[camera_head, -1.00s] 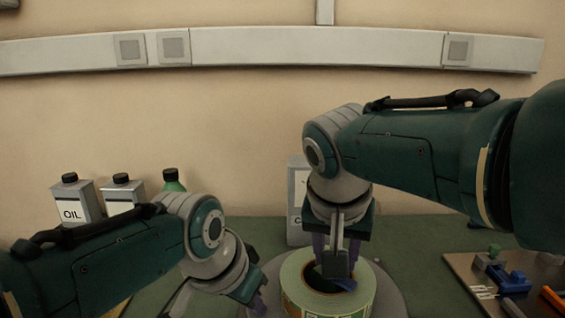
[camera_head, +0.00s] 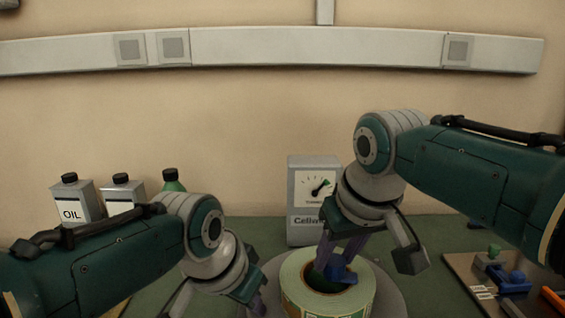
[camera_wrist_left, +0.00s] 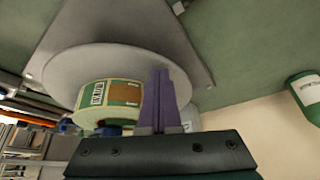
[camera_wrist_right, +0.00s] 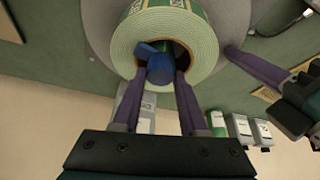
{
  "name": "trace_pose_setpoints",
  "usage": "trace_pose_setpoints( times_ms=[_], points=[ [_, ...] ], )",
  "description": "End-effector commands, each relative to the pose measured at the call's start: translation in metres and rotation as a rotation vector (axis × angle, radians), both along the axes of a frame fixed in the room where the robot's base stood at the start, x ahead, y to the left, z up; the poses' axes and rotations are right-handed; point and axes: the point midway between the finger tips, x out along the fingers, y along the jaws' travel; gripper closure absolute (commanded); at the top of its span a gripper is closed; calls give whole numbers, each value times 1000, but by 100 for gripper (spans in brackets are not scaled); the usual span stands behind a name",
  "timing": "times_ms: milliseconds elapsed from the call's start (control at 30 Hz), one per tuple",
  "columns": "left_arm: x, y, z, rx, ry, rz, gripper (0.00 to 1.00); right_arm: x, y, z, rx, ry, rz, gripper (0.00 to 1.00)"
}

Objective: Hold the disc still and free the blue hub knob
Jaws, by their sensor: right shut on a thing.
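The blue hub knob (camera_wrist_right: 160,68) sits in the core of a green-and-cream tape reel (camera_wrist_right: 125,45), which lies on a grey disc (camera_wrist_left: 60,70). The knob also shows in the head view (camera_head: 342,274). My right gripper (camera_wrist_right: 158,72) reaches down into the core with a finger on either side of the knob, shut on it. My left gripper (camera_wrist_left: 160,75) is at the disc's rim beside the reel, its purple fingers close together with nothing visible between them. Whether its tips touch the disc is unclear. The reel partly hides the knob's base.
A grey box with a dial (camera_head: 315,200) stands behind the reel. An oil can (camera_head: 72,200) and other containers stand at the back left. A board with blue and orange parts (camera_head: 460,265) lies at the right. Green tabletop shows between the disc and board.

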Motion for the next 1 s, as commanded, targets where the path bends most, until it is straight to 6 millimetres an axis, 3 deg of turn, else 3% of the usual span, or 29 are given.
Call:
trace_pose_setpoints(
  times_ms=[167,533,767,1000],
  points=[
    [-5,1,-7,4,17,2,100,0,1,-1,2,1,156,100],
    [-5,1,-7,2,17,2,100,0,3,-1,4,1,198,100],
    [-5,0,-7,1,18,2,100,0,3,0,5,2,455,100],
    [-6,0,-7,0,17,1,100,-2,5,0,6,1,549,100]
  ],
)
